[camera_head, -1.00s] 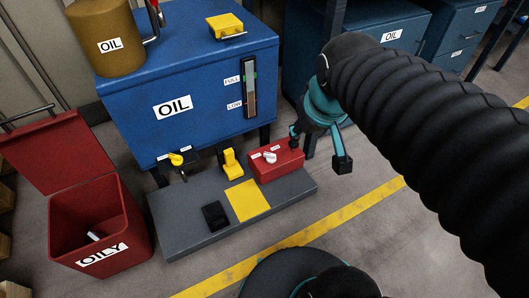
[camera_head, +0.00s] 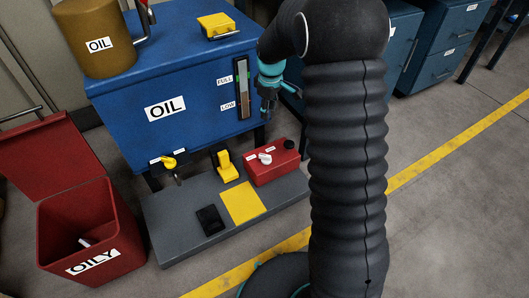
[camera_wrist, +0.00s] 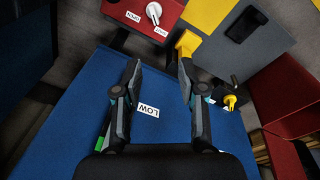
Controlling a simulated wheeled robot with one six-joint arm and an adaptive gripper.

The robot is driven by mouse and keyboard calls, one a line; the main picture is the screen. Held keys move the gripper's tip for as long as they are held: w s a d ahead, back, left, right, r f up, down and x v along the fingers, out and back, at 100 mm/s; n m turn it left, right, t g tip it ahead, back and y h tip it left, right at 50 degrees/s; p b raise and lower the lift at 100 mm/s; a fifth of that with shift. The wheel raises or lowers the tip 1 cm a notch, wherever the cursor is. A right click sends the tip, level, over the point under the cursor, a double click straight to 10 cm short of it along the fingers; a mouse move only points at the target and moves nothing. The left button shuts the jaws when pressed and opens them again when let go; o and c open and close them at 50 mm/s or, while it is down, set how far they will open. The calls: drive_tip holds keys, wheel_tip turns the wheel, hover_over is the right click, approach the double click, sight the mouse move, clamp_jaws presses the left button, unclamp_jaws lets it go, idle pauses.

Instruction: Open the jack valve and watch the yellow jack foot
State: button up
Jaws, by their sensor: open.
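A red box (camera_head: 272,164) sits on the grey platform's right end, with a white knob (camera_head: 265,158) and two small labels on top. I take this knob for the jack valve; it also shows in the wrist view (camera_wrist: 153,12). A yellow upright piece (camera_head: 227,165), likely the jack foot, stands beside the box at the tank's edge; it shows in the wrist view too (camera_wrist: 187,43). My gripper (camera_head: 267,112) is open and empty, above the red box and by the tank's level gauge. In the wrist view its fingers (camera_wrist: 160,62) are spread, apart from the knob.
The blue oil tank (camera_head: 190,75) stands behind the grey platform (camera_head: 178,225). A yellow-handled tap (camera_head: 168,161) is on the tank's lower front. A yellow plate (camera_head: 242,202) and black pad (camera_head: 210,220) lie on the platform. A red bin (camera_head: 92,225) stands left.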

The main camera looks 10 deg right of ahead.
sight(265, 155)
drive_tip(key=w+f+n, duration=0.1)
drive_tip(key=w+f, duration=0.1)
drive_tip(key=f, duration=0.7)
drive_tip(key=w+f+n+g+b, duration=0.1)
drive_tip(key=w+f, duration=0.1)
drive_tip(key=f, duration=0.8)
drive_tip(key=w+f+n, duration=0.1)
drive_tip(key=w+f, duration=0.1)
drive_tip(key=f, duration=0.8)
drive_tip(key=shift+f+b, duration=0.2)
drive_tip(key=shift+b, duration=0.2)
clamp_jaws()
